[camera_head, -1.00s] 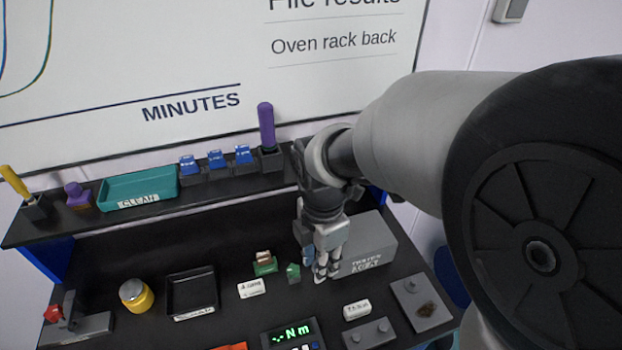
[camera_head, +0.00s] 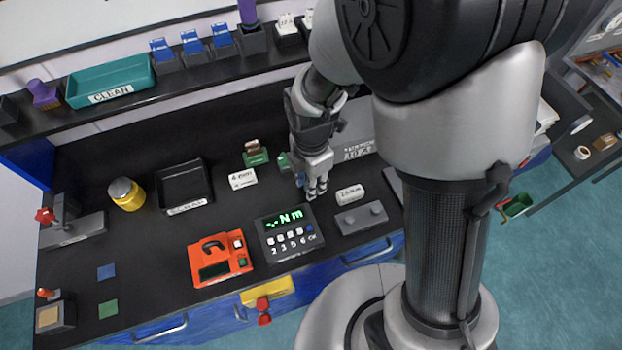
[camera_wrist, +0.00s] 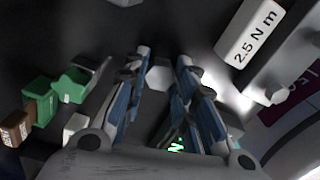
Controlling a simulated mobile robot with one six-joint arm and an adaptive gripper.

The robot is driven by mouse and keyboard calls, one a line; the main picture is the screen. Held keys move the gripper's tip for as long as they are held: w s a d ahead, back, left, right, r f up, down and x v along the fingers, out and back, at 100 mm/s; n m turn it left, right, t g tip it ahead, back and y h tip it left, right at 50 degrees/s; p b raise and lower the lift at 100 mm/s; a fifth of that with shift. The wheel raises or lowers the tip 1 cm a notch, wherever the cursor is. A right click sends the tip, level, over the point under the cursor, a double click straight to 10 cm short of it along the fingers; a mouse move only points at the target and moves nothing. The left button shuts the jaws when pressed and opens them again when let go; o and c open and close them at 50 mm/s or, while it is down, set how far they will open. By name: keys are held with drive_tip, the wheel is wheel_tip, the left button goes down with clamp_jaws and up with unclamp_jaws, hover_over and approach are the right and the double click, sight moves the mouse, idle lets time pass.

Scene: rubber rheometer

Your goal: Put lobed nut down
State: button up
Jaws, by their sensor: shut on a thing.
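My gripper (camera_head: 312,195) points down over the black bench, behind the torque meter (camera_head: 287,234) and left of a white label block. In the wrist view its two blue-padded fingers (camera_wrist: 160,82) are shut on a small pale grey piece with an angular outline, which I take to be the lobed nut (camera_wrist: 158,78). The nut sits between the fingertips. In the head view the fingers hide it, and I cannot tell whether it touches the bench.
Green pieces (camera_head: 255,154) stand behind on the left. A black tray (camera_head: 186,183) and an orange device (camera_head: 220,258) lie further left. Bare bench shows around them.

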drive_tip(key=shift+s, duration=0.1)
drive_tip(key=shift+f, duration=0.1)
drive_tip(key=o, duration=1.1)
drive_tip(key=shift+c, duration=0.2)
